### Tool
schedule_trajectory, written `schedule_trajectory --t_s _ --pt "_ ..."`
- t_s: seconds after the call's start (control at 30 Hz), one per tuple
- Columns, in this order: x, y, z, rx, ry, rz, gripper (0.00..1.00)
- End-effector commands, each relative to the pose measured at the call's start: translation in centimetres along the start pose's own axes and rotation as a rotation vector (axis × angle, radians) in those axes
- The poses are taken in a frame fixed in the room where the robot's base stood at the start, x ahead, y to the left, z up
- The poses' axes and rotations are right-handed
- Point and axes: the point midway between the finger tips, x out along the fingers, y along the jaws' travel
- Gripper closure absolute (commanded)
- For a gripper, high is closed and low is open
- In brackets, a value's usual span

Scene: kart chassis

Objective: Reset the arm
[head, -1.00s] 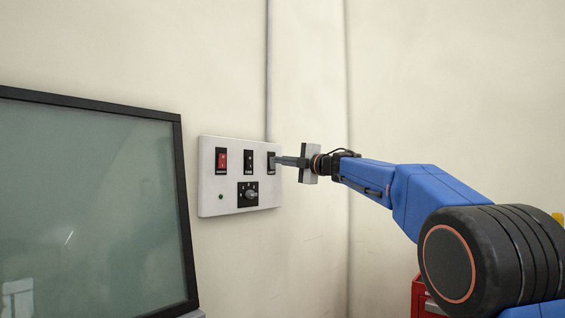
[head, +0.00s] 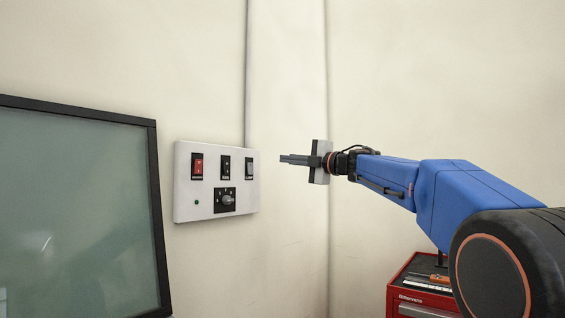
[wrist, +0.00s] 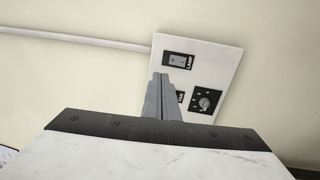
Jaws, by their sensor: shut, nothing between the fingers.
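My gripper (head: 284,160) is at the end of my blue arm in the head view, pointing left. Its fingers are shut with nothing between them, and they are apart from the wall panel, to the right of it. In the wrist view the gripper fingers (wrist: 158,80) stand together in front of the panel and hide part of it. The white switch panel (head: 187,205) has a red switch, two black-framed switches and a dark rotary knob. It also shows tilted in the wrist view (wrist: 228,66), with the switch labelled LAMP near its top.
A dark-framed screen (head: 75,200) stands at the left. A red tool cabinet (head: 398,291) with tools on top is below my arm at the lower right. A conduit (head: 247,70) runs up the wall from the panel. The wall around the gripper is clear.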

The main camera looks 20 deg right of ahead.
Motion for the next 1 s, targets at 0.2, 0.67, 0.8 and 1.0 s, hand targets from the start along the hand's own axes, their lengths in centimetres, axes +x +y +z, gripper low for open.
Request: schedule_trajectory --t_s 0.2,0.67,0.8,1.0 --pt "-0.1 0.0 0.0 0.000 0.000 0.000 1.00" --pt "-0.9 0.7 -0.2 0.050 -0.059 0.045 1.00" --pt "-3.5 0.9 -0.1 0.175 -0.205 0.128 1.00" --pt "-9.6 -2.6 0.5 0.431 -0.471 0.208 1.00"
